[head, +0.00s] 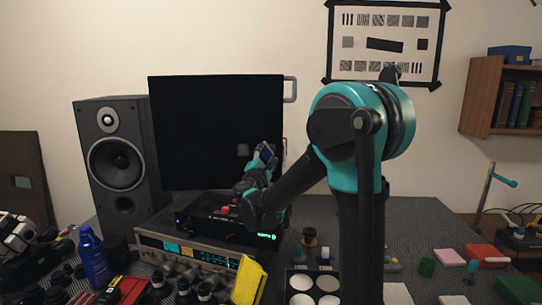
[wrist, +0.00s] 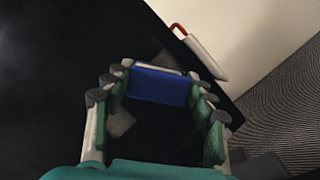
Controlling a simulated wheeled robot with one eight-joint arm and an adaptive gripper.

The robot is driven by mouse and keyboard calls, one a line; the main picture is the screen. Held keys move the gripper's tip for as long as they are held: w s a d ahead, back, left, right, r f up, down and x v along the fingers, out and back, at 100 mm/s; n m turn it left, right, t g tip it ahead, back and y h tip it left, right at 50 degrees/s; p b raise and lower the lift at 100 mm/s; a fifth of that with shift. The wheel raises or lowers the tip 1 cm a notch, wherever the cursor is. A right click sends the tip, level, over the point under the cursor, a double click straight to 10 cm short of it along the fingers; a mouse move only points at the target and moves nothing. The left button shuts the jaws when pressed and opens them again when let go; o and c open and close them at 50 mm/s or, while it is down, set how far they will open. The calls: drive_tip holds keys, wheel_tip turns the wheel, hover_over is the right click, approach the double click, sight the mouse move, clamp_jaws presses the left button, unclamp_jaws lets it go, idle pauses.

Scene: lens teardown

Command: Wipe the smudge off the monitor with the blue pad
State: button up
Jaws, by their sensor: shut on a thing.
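The black monitor (head: 205,125) stands upright at the back of the bench, and its dark screen fills the left of the wrist view (wrist: 45,90). A faint grey smudge (head: 243,150) is on the lower right of the screen; it also shows in the wrist view (wrist: 120,123), partly behind my left finger. My gripper (head: 262,160) is shut on the blue pad (wrist: 158,86), which also shows in the head view (head: 268,150). The pad is in front of the screen, just right of the smudge in the head view. I cannot tell whether it touches the screen.
A black box (head: 210,226) on a silver instrument (head: 160,244) stands below the monitor. A speaker (head: 115,160) stands left of it. A blue bottle (head: 92,258), a yellow object (head: 248,282) and small parts crowd the front. A grey handle (head: 291,90) is at the monitor's right edge.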

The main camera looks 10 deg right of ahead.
drive_tip(key=shift+w+a, duration=0.15)
drive_tip(key=shift+a, duration=2.7)
drive_tip(key=shift+w+a, duration=0.1)
drive_tip(key=shift+a, duration=2.7)
drive_tip(key=shift+s, duration=0.1)
drive_tip(key=shift+s, duration=2.9)
drive_tip(key=shift+s, duration=0.1)
drive_tip(key=s, duration=0.2)
drive_tip(key=shift+s, duration=0.4)
